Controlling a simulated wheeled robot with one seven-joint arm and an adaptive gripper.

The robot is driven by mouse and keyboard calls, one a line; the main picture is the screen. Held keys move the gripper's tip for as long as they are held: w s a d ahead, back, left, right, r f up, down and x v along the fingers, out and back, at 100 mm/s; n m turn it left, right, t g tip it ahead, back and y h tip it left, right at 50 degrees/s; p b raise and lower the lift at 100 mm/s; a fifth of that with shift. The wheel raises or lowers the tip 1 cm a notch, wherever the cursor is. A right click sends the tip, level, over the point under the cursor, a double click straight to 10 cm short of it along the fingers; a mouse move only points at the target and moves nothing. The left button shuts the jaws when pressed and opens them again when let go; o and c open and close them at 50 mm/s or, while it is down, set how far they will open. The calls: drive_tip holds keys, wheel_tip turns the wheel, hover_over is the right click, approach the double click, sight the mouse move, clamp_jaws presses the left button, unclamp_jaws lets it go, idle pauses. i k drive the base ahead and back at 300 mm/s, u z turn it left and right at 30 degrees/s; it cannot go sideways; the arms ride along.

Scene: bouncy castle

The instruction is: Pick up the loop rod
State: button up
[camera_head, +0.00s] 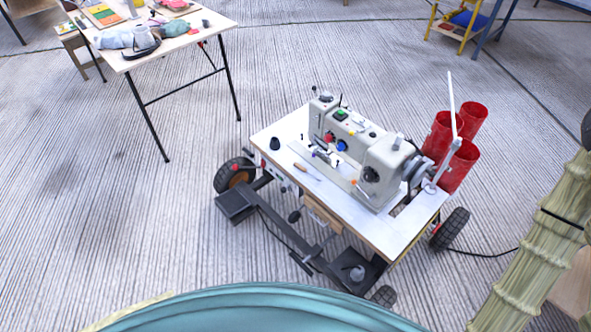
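A white upright rod (452,105) stands at the right end of a wheeled sewing table (270,133), beside the red cylinders; I cannot make out a loop on it. I cannot tell which of these is the loop rod. My gripper is not in view.
Several red cylinders (466,163) are at the table's right end. A small black object (275,144) sits on the left part. A cluttered table (140,62) stands back left. A bamboo-like post (540,235) is at right, a teal curved surface (260,310) below. Floor left is clear.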

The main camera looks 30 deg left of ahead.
sight(297, 165)
drive_tip(key=u, duration=0.55)
drive_tip(key=k, duration=1.15)
drive_tip(key=u, duration=1)
drive_tip(key=i, duration=1.35)
drive_tip(key=z, duration=0.75)
drive_tip(key=i, duration=0.4)
drive_tip(key=z, duration=0.35)
